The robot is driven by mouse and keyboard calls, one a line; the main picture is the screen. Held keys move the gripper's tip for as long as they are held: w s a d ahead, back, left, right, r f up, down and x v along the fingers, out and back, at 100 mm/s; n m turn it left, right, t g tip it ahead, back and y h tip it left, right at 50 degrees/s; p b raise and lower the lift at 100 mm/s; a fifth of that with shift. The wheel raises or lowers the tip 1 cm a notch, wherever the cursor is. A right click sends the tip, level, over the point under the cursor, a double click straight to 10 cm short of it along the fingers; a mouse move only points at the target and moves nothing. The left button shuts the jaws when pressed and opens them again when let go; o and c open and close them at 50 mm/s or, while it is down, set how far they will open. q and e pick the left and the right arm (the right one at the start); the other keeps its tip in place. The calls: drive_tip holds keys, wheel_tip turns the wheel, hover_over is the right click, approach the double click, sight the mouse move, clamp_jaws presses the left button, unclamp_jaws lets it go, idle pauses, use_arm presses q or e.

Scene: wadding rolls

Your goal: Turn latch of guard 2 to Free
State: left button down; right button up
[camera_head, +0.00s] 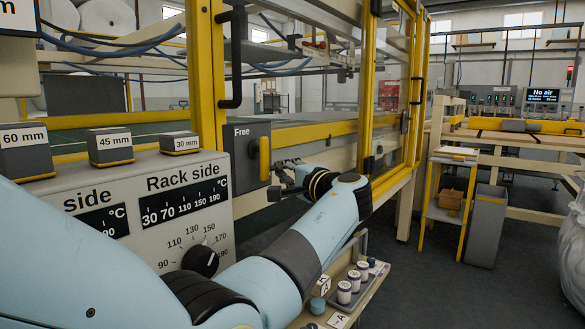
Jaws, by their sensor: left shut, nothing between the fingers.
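A grey latch box (243,157) is on the yellow-framed guard and has the word "Free" at its upper left. Its yellow latch handle (264,158) stands upright on the box's right side. No guard number is readable. My left arm reaches in from the lower left, and my left gripper (278,180) is just right of the handle's lower end. It is dark, small and shut on nothing. I cannot tell whether it touches the handle. My right gripper is not in view.
A low tray (333,313) of small jars is below my arm. A yellow-legged stand (447,190) and a grey bin (486,228) stand at right; the floor between is clear.

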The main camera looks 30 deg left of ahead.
sight(262, 175)
use_arm(q)
drive_tip(key=shift+s, duration=0.15)
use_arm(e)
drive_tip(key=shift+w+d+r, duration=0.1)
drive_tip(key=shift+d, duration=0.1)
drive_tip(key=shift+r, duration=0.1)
use_arm(q)
drive_tip(key=shift+s+f+m+p, duration=0.1)
drive_tip(key=shift+s+m+p, duration=0.15)
drive_tip(key=shift+p, duration=0.4)
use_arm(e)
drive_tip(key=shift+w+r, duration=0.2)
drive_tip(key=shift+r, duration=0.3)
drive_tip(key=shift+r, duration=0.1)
